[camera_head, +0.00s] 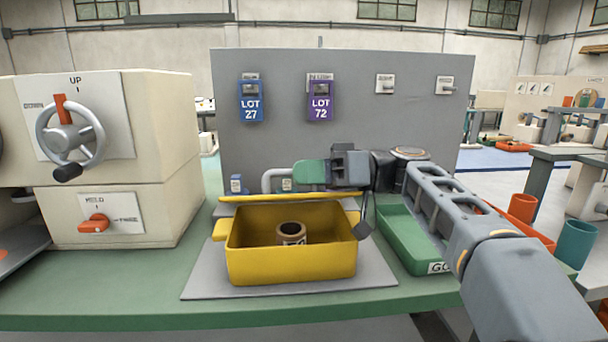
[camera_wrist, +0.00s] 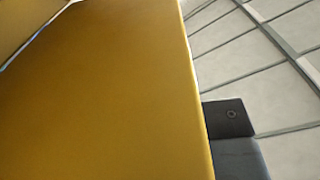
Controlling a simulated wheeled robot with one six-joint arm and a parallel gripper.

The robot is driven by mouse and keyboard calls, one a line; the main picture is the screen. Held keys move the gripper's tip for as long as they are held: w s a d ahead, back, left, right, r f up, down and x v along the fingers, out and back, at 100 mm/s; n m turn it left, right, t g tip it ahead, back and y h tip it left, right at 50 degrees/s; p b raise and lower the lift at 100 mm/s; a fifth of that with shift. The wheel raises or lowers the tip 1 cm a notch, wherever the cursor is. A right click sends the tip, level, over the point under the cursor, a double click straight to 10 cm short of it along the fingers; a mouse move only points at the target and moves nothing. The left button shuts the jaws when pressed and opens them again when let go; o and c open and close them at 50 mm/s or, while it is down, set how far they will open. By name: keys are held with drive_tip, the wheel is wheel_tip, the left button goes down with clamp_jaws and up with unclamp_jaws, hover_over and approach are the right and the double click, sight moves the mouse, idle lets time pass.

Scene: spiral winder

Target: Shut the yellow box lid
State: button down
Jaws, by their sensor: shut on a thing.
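The yellow box (camera_head: 290,264) stands on a grey mat, its top open to view. Its yellow lid (camera_head: 285,198) shows as a thin strip along the back rim. A brown ring-shaped piece (camera_head: 291,229) with a label sits inside the box. My gripper (camera_head: 364,222) is at the box's back right corner, its dark finger hanging down there. In the wrist view a yellow panel, which looks like the lid (camera_wrist: 105,100), fills most of the picture, with a dark finger of my gripper (camera_wrist: 229,119) at its right edge. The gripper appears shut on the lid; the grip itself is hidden.
The grey mat (camera_head: 210,278) lies on the green bench. A green tray (camera_head: 405,235) stands right of the box, under my arm. A grey board (camera_head: 345,110) with blue and purple lot tags rises behind. A cream machine with a handwheel (camera_head: 70,137) stands at left.

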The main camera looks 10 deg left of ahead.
drive_tip(key=c, duration=1.1)
unclamp_jaws()
drive_tip(key=shift+d, duration=0.1)
drive_tip(key=p+v, duration=0.3)
drive_tip(key=v, duration=1)
drive_tip(key=shift+d, duration=0.35)
